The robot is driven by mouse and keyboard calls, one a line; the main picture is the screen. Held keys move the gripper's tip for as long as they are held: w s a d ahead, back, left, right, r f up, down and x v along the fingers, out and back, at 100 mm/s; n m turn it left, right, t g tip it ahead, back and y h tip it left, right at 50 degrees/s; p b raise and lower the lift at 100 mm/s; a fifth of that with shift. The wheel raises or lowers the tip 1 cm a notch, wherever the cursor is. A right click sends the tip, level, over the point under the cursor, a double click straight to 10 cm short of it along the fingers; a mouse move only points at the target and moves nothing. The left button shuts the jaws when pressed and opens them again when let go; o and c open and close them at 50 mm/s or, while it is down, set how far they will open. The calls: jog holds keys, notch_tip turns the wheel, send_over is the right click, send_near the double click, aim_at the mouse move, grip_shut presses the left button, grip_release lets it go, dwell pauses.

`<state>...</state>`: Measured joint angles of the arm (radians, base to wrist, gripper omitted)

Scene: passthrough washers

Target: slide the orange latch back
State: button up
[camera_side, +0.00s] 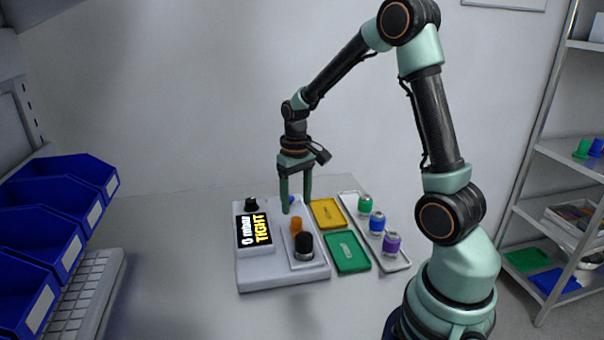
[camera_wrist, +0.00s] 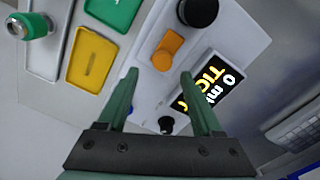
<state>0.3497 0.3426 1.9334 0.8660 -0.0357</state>
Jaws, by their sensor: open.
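The orange latch (camera_side: 296,226) stands on the light grey device (camera_side: 262,284), just behind a black cylindrical knob (camera_side: 303,246). My gripper (camera_side: 296,206) points down over the back part of the device, behind the latch in the side view. Its fingers are apart with nothing between them. In the wrist view my gripper (camera_wrist: 159,75) has its fingertips on either side, short of the latch, and apart from it.
The device's display (camera_side: 255,230) reads "0 mbar TIGHT". A small black knob (camera_side: 251,204) is behind it. A yellow tray (camera_side: 328,212) and green tray (camera_side: 347,252) lie to the right, beside a white tray (camera_side: 402,266) holding green, blue and purple capped vials. Blue bins stand far left.

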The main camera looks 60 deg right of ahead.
aim_at(297, 217)
notch_tip(297, 217, up, 8)
jog(key=shift+f, duration=0.1)
dwell(0.4)
jog(key=s+a+r+n+t, duration=0.3)
jog(key=s+a+r+t, duration=0.2)
jog(key=a, duration=0.8)
jog(key=s+r, duration=0.1)
jog(key=s, duration=0.2)
jog(key=shift+s+a+r+n+t, duration=0.2)
jog(key=shift+s+a+n+t, duration=0.05)
jog(key=shift+s+n+t, duration=0.05)
